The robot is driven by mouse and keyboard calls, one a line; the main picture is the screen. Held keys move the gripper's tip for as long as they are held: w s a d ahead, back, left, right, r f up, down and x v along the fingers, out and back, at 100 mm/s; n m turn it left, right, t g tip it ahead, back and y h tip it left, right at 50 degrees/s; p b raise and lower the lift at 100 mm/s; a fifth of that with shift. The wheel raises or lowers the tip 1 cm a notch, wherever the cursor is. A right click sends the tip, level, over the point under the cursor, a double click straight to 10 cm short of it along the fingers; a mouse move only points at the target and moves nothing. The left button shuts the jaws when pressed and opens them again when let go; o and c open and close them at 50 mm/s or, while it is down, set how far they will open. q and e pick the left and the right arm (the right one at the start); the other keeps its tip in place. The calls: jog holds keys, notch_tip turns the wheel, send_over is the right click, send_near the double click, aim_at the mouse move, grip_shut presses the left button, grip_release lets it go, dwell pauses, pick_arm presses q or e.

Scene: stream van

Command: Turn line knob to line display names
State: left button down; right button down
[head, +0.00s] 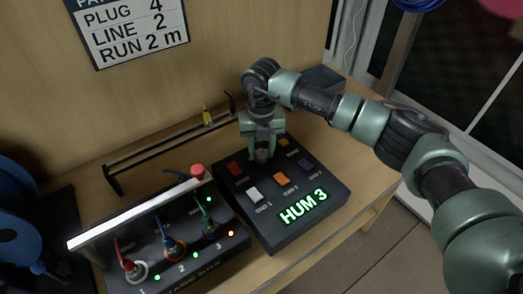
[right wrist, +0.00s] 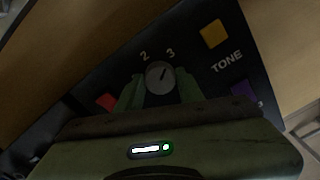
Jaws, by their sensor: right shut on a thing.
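The line knob (right wrist: 159,77) is a round grey knob on the black console (head: 333,213). In the right wrist view the numerals 2 and 3 show above it, and its pointer mark seems to lean toward 3. My right gripper (head: 262,153) reaches down onto the console, its green fingers (right wrist: 160,92) closed on both sides of the knob. In the head view the gripper hides the knob. The lit green display (head: 303,207) on the console reads "HUM 3". A wall sign (head: 127,27) reads PLUG 4, LINE 2, RUN 2 m. My left gripper is not in view.
Red, white, orange, purple and yellow buttons surround the knob; the white button (head: 254,194) is at front left. A patch box (head: 176,252) with coloured plugs and lit lamps stands left of the console. A black rack (head: 165,148) lies behind. The wooden table's right edge is near.

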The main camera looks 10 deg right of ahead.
aim_at(261, 153)
jog(key=shift+r+m, duration=0.1)
jog(key=shift+m, duration=0.4)
jog(key=c, duration=0.9)
grip_release()
notch_tip(261, 153, up, 8)
jog(key=shift+f+b, duration=0.15)
jog(key=shift+b, duration=0.65)
